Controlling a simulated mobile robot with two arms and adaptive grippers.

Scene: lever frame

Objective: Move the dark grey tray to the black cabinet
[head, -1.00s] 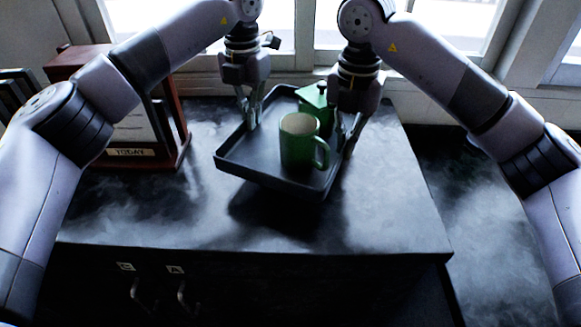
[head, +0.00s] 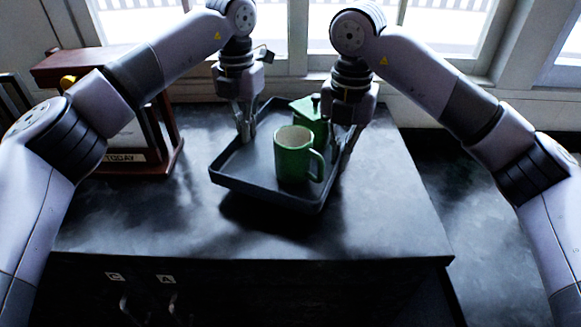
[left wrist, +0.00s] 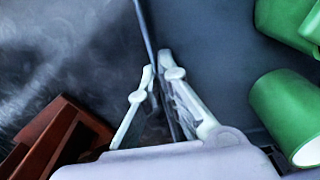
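The dark grey tray (head: 237,168) is over the black cabinet (head: 370,230), tilted in the picture, with a dark shadow under its front edge. I cannot tell whether its base touches the top.
A red-brown wooden frame with a "TODAY" label (head: 174,150) stands at the left on the cabinet top. The cabinet top is clear in front and to the right of the tray. Windows are behind. A lower dark surface (head: 460,190) lies to the right.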

